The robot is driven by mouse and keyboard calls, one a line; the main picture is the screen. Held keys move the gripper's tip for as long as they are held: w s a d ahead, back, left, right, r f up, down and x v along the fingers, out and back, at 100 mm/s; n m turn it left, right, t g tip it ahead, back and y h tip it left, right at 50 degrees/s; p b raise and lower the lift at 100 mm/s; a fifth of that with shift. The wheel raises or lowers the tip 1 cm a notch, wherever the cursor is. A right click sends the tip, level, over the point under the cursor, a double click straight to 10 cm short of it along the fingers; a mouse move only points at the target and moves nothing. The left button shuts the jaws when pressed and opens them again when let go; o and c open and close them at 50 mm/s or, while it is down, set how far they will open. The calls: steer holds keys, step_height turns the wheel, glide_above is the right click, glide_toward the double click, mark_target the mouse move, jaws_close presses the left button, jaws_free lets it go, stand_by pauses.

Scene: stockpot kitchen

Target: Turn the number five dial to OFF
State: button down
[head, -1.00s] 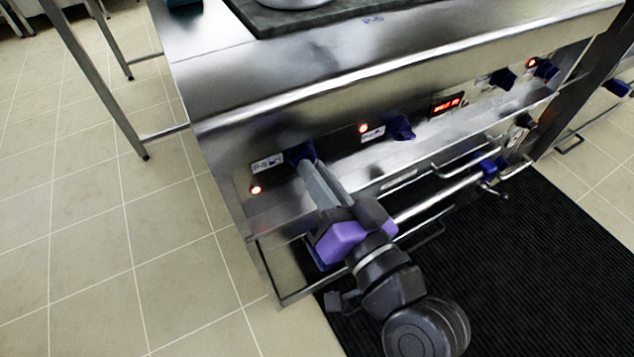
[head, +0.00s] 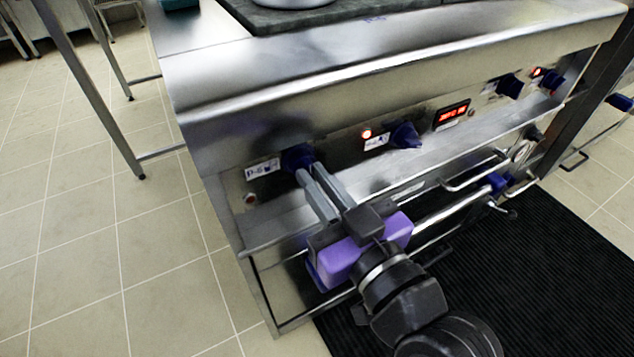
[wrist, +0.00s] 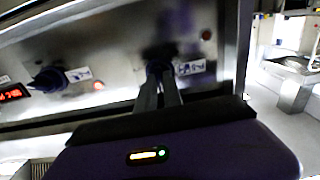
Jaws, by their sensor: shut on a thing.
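The number five dial (head: 297,155) is a dark blue knob at the left end of the steel front panel. Its white label (head: 262,168) sits just left of it, too small to read surely. My gripper (head: 309,178) is shut on this dial, its two grey fingers at the knob from the front. In the wrist view the dial (wrist: 158,64) is dark and partly hidden by the fingertips. The indicator light (head: 250,198) below the label looks unlit in the head view. The dial's pointer direction cannot be made out.
A second blue dial (head: 405,135) with a lit red lamp (head: 366,134) is to the right, then a red digital display (head: 451,115) and more knobs. A steel rail (head: 440,215) runs below the panel. Tiled floor (head: 120,270) is open at left.

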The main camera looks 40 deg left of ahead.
steer(key=shift+f, duration=0.15)
steer(key=c, duration=1.5)
jaws_free()
steer(key=shift+d, duration=0.1)
steer(key=p+v, duration=0.1)
steer(key=v, duration=0.6)
steer(key=shift+s+d, duration=0.15)
steer(key=shift+d, duration=0.1)
